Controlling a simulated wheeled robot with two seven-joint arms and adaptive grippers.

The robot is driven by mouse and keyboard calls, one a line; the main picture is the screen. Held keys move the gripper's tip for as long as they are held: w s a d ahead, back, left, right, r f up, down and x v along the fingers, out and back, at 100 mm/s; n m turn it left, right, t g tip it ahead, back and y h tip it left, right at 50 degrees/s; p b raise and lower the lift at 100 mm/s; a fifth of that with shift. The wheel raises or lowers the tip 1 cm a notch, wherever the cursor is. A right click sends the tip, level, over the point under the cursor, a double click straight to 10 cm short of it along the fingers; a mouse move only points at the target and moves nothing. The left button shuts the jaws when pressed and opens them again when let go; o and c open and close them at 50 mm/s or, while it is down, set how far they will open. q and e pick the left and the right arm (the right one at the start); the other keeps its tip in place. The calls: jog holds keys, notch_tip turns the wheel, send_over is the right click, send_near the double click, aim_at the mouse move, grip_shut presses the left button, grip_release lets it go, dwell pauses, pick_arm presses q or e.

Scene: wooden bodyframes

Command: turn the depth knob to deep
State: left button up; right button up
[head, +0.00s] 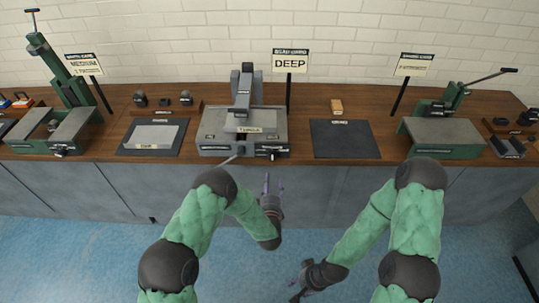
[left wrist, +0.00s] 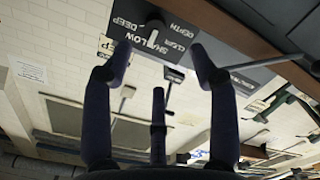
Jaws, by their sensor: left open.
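The depth knob (head: 272,154) is a small dark knob on the front right of the grey machine (head: 215,135). In the left wrist view the dark knob (left wrist: 154,22) has a pale pointer on a dark label plate (left wrist: 185,50) reading DEPTH, DEEP, SHALLOW and CLEAR. The pointer lies near the SHALLOW and CLEAR lettering, angled away from DEEP; its exact setting is hard to tell. My left gripper (head: 268,185) is just below and in front of the knob, fingers up. Its fingers (left wrist: 163,65) are spread and empty, apart from the knob. My right gripper (head: 301,284) is low over the floor.
A sign reading DEEP (head: 290,64) stands behind the grey machine. A thin lever (head: 234,156) sticks out left of the knob. Dark mats (head: 345,140) and green machines (head: 445,138) share the wooden bench (head: 385,130). Blue floor (head: 100,255) in front is clear.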

aim_at(272, 159)
pick_arm(q)
jog(key=w, duration=0.3)
jog(key=w+b, duration=0.1)
jog(key=w, duration=0.3)
jog(key=w+b, duration=0.1)
jog(key=w, duration=0.3)
jog(key=shift+r, duration=0.4)
jog(key=c, duration=1.1)
